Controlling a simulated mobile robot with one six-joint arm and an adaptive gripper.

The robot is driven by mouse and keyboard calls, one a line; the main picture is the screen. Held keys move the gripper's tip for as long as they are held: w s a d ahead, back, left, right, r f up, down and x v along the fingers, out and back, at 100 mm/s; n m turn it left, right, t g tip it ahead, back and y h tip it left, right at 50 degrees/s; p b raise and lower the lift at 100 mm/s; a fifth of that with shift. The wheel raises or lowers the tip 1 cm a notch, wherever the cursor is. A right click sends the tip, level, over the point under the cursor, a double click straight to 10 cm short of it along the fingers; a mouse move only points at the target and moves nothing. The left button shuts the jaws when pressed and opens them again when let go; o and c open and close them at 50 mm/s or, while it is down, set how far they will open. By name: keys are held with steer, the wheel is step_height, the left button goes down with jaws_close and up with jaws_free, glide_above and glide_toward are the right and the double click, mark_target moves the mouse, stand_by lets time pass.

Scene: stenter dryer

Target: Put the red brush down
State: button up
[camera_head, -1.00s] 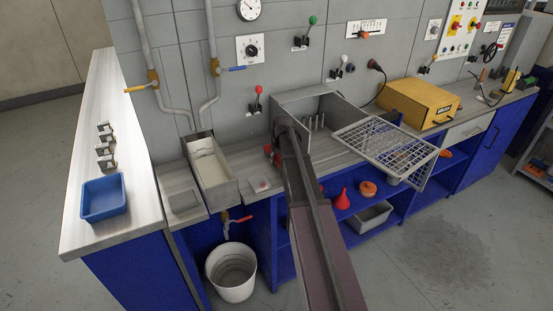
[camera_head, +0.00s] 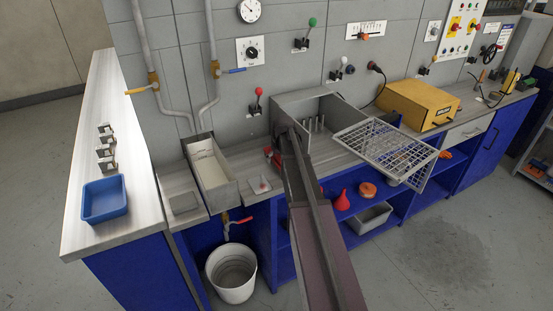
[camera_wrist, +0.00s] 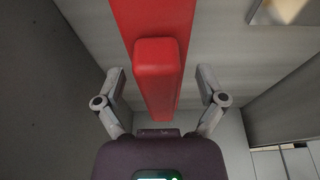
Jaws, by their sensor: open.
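The red brush (camera_wrist: 158,62) fills the upper middle of the wrist view, its raised red block between my fingers. My gripper (camera_wrist: 161,82) is open, with a gap on each side of the red block. A pale grey surface shows behind the brush. In the head view a small bit of red (camera_head: 274,157) shows beside the end of my arm, at the left side of the open metal box on the bench. My arm hides most of that spot, and my fingers cannot be made out there.
The open metal box (camera_head: 331,104) stands behind my arm, with upright pegs inside. A wire rack (camera_head: 378,143) lies to its right and a narrow grey trough (camera_head: 219,184) to its left.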

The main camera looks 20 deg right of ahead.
steer(key=shift+p+v, duration=5.25)
steer(key=shift+v, duration=0.45)
steer(key=shift+a, duration=0.1)
steer(key=s+a+g, duration=0.3)
steer(key=s+a, duration=1.9)
steer(key=a, duration=0.1)
steer(key=shift+s+f, duration=0.35)
